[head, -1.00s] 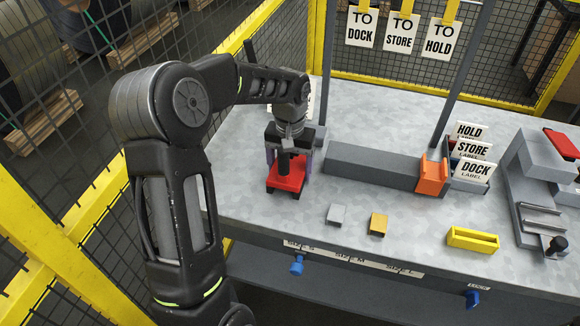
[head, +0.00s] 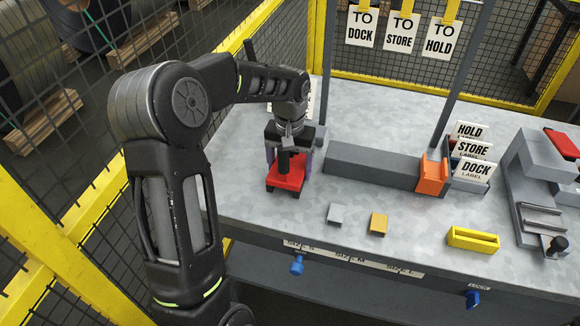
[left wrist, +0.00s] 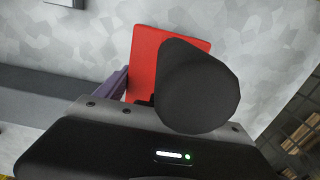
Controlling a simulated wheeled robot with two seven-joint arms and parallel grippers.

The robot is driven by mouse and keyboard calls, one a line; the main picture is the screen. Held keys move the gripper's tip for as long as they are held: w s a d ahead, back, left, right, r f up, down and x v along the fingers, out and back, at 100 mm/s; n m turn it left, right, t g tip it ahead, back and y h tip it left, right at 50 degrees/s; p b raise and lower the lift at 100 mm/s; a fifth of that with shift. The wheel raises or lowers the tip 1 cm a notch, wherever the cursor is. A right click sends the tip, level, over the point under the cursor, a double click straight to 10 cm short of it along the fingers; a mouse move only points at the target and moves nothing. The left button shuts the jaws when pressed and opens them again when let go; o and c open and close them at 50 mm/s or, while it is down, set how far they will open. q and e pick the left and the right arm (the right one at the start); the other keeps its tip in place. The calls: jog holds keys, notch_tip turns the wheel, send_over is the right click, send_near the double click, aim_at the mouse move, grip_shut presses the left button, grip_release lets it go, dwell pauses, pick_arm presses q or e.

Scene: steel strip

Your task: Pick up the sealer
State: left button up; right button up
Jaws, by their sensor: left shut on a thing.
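The sealer (head: 288,177) is a red block with a black upright handle and dark feet, at the left end of the steel table. In the left wrist view its red body (left wrist: 150,62) and black round handle (left wrist: 200,90) fill the middle. My left gripper (head: 287,158) points down over it, with purple-grey fingers either side, and is shut on the sealer. The sealer appears at or just above the table top; a gap beneath it is hard to tell. My right gripper is not in view.
A grey bar (head: 372,166) lies right of the sealer, ending at an orange block (head: 432,176). A label rack (head: 468,178), a yellow tray (head: 472,239) and a grey machine (head: 540,190) stand farther right. Small grey (head: 337,214) and orange (head: 378,223) blocks lie in front.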

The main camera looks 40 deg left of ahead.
aim_at(291, 154)
pick_arm(q)
notch_tip(291, 154, up, 10)
jog(key=shift+f+b, duration=0.1)
jog(key=shift+b, duration=0.45)
dwell(0.3)
